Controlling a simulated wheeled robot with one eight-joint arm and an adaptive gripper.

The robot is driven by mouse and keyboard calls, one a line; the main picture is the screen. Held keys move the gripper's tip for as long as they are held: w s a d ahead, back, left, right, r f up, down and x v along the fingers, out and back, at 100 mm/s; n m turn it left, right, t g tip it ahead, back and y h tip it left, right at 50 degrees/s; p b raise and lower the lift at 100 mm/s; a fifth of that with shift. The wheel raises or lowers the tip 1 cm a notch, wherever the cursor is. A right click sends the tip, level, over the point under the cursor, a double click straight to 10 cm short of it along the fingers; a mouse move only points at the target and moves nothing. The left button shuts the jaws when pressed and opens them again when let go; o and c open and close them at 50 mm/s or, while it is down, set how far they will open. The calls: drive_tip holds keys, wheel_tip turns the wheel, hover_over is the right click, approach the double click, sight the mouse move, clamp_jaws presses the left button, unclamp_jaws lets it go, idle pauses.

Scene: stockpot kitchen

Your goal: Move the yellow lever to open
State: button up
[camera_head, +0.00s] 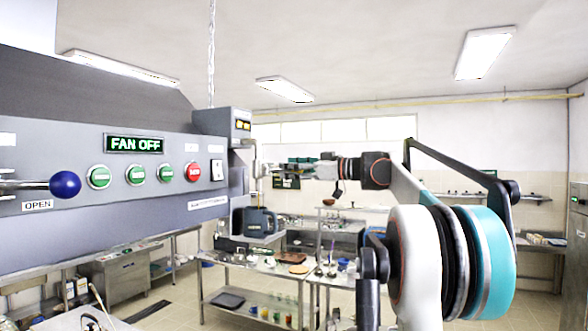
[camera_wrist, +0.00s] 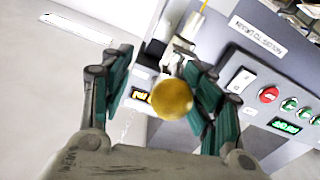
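The yellow lever shows in the wrist view as a round yellow knob (camera_wrist: 172,99), near the middle between my fingers. A metal fitting (camera_wrist: 180,50) on the grey box is behind it. My gripper (camera_wrist: 156,65) is open, with one teal finger on each side of the knob. The knob appears nearer the right finger; I cannot tell whether they touch. In the head view my gripper (camera_head: 285,172) reaches leftward to the right end of the grey control panel (camera_head: 100,215). I cannot make out the yellow knob there.
The panel carries a display reading FAN OFF (camera_head: 135,144), several green buttons, a red button (camera_head: 193,172) and a blue-knobbed lever (camera_head: 65,184) above an OPEN label. A chain (camera_head: 211,50) hangs above. A steel table (camera_head: 265,268) with kitchenware stands below and behind.

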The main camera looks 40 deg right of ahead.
drive_tip(key=shift+d, duration=0.1)
drive_tip(key=s+d, duration=0.2)
drive_tip(key=s, duration=0.1)
drive_tip(key=shift+s+d+f, duration=0.2)
drive_tip(key=shift+s+d, duration=0.05)
drive_tip(key=shift+d, duration=0.1)
drive_tip(key=w+d+p+v, duration=0.1)
drive_tip(key=d+v, duration=0.1)
drive_tip(key=v, duration=0.8)
drive_tip(key=shift+s+d+p, duration=0.15)
drive_tip(key=shift+s+p, duration=0.15)
idle(0.7)
idle(0.5)
drive_tip(key=v, duration=1.2)
